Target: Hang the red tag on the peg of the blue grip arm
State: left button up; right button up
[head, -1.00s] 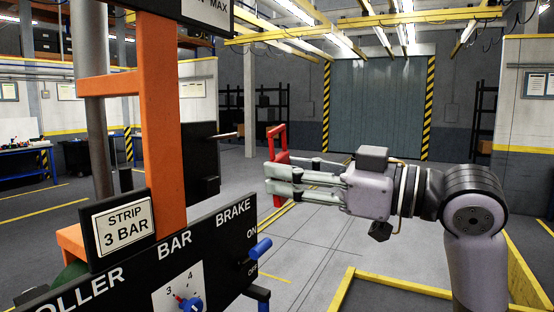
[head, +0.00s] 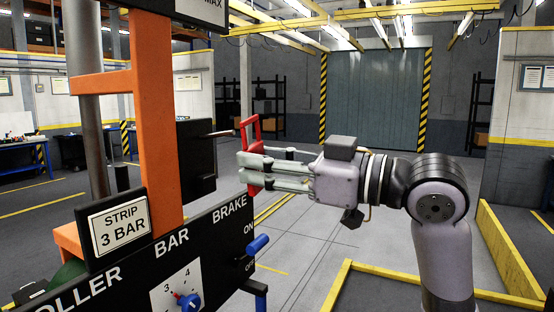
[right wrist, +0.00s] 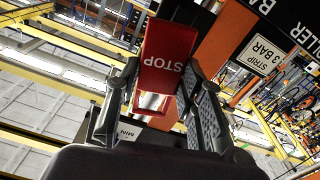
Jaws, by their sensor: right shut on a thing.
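My right gripper (head: 246,171) is shut on the red tag (head: 250,150) and holds it upright in the air, its open loop at the top. In the right wrist view the tag (right wrist: 167,58) sits between the fingers (right wrist: 155,100) and reads STOP upside down. A thin peg (head: 220,133) sticks out rightward from a black block; its tip is close to the left side of the tag's loop. I cannot tell whether it is inside the loop. My left gripper is not in view.
The black control panel (head: 120,268) with a dial (head: 187,300) stands below left of the gripper. An orange post (head: 155,120) and the black block (head: 196,160) stand left of the tag. The floor to the right is open, with a yellow kerb (head: 510,250).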

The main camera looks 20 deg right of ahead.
jog(key=shift+f+x, duration=0.15)
jog(key=shift+x, duration=1.25)
jog(key=shift+f+x, duration=0.15)
jog(key=shift+x, duration=1.25)
jog(key=shift+w+a+f, duration=0.3)
jog(key=shift+w+f, duration=0.1)
jog(key=shift+w, duration=0.05)
jog(key=shift+f, duration=0.1)
jog(key=shift+f, duration=0.1)
jog(key=o, duration=1.1)
jog(key=shift+w+a, duration=0.1)
jog(key=shift+w, duration=0.05)
jog(key=shift+o, duration=0.2)
